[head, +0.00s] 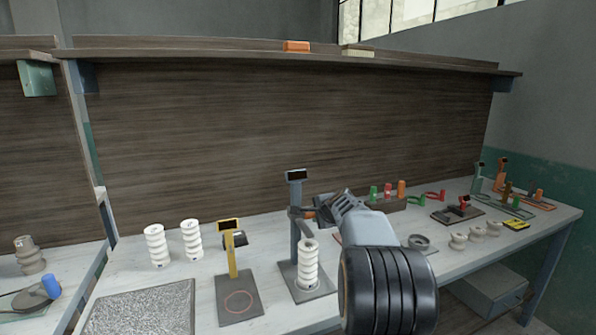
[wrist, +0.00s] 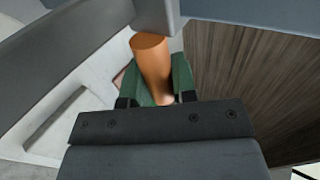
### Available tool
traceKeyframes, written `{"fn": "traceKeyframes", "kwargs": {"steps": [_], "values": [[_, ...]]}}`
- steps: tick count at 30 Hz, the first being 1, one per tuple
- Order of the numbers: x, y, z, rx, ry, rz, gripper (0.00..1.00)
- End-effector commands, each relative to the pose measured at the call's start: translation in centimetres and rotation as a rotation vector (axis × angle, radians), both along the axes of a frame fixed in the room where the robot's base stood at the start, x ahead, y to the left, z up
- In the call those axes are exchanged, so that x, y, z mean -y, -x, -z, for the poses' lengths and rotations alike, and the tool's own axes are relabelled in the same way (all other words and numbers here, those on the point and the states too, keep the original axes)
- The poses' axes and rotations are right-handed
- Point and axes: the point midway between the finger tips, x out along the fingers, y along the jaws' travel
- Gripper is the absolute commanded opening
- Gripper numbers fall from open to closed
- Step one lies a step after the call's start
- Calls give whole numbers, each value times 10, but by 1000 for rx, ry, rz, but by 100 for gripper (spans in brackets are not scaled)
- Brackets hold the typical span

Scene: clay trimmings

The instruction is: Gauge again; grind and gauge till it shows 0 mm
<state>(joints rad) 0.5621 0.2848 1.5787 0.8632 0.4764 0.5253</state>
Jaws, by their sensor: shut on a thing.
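A grey gauge stand (head: 296,232) with a dark display (head: 295,176) stands mid-bench; I cannot read any figure on it. A white ribbed clay piece (head: 308,262) stands upright on its base, beside the post. My gripper (head: 314,214) is at the post, above and right of the piece. In the wrist view, my gripper (wrist: 155,88) is shut on an orange handle (wrist: 153,68), between green finger pads. Whether the handle joins the gauge is hidden. A grey speckled slab (head: 140,308), perhaps the grinding surface, lies at the front left.
Two white ribbed pieces (head: 157,245) (head: 190,238) stand at the back left. A yellow stand (head: 232,255) with a red ring on its base is left of the grey gauge. Several small pieces, coloured handles and other stands (head: 478,178) crowd the right. A shelf (head: 270,56) runs above.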

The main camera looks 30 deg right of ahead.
Motion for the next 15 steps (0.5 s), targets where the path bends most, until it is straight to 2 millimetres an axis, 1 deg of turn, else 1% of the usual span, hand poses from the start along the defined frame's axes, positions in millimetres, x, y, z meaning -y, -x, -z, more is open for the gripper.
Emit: {"fn": "traceKeyframes", "kwargs": {"steps": [1, 15], "values": [[0, 0, -9, 3, 1, 1, 2], [0, 0, -44, 5, 3, 1, 2]]}}
